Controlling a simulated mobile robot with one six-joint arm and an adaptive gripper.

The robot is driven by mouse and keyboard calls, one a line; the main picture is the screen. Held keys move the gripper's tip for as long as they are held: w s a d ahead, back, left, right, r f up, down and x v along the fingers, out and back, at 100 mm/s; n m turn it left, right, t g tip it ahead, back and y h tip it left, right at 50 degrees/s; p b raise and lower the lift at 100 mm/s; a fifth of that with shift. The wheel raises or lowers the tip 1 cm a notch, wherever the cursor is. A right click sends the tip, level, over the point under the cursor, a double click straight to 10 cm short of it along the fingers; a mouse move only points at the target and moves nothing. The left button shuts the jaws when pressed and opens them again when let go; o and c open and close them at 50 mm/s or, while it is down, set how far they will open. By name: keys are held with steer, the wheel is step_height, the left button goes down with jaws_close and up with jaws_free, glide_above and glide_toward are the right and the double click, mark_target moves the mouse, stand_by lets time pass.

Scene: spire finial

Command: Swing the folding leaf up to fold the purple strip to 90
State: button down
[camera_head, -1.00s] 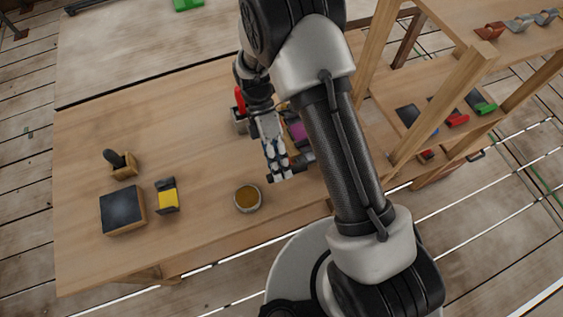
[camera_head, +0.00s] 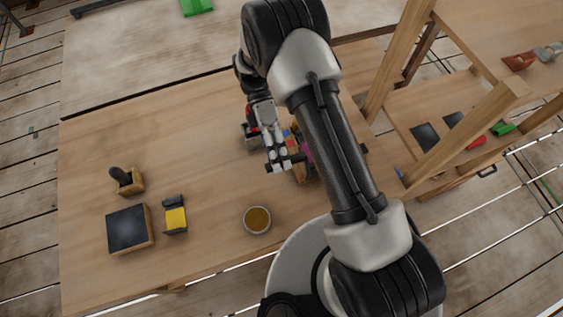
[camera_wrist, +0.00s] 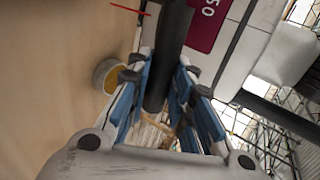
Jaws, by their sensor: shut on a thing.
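My gripper (camera_head: 284,166) is over the right part of the workbench, low at the folding device. In the wrist view its blue-padded fingers (camera_wrist: 160,92) are closed around a dark round bar (camera_wrist: 169,45), which looks like the leaf's handle. The purple strip (camera_head: 306,151) shows in part beside the fingers in the head view. In the wrist view a purple patch with white marks (camera_wrist: 203,22) lies just right of the bar; I cannot tell whether it is the strip or a label. My forearm hides much of the device, so the leaf's angle cannot be told.
A bowl with amber contents (camera_head: 257,219) stands near the bench's front edge. Further left are a yellow-and-black block (camera_head: 175,216), a dark square pad (camera_head: 129,229) and a wooden holder with a dark knob (camera_head: 127,182). A wooden shelf rack (camera_head: 445,140) stands to the right. The bench's left middle is clear.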

steer(key=shift+w+a+f, duration=0.15)
steer(key=shift+w+f, duration=0.45)
steer(key=shift+f, duration=0.3)
steer(key=shift+w, duration=0.15)
steer(key=c, duration=1.4)
jaws_free()
steer(key=shift+r, duration=0.15)
steer(key=shift+w+a, duration=0.1)
steer(key=shift+v, duration=3.7)
steer(key=shift+r, duration=0.1)
